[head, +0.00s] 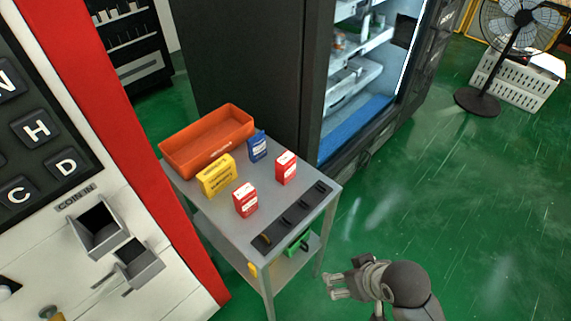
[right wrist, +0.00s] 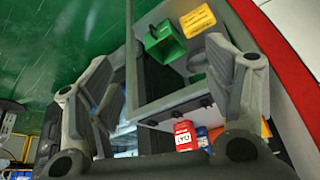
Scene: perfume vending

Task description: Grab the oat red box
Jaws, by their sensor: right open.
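Two red boxes stand upright on the grey table: one at the front (head: 245,199) and one further right (head: 286,168). Their lettering is too small to read in the head view. In the right wrist view, a red box (right wrist: 184,137) with a white label that seems to read OAT shows at the table edge; I cannot tell which of the two it is. My right gripper (head: 337,283) is open and empty, off the table's right front corner and apart from the boxes. My left gripper is not in view.
The table (head: 225,222) also holds an orange bin (head: 208,140), a yellow box (head: 216,176), a blue box (head: 258,146) and a dark strip (head: 292,217) along its edge. A green container (head: 299,243) is on the lower shelf.

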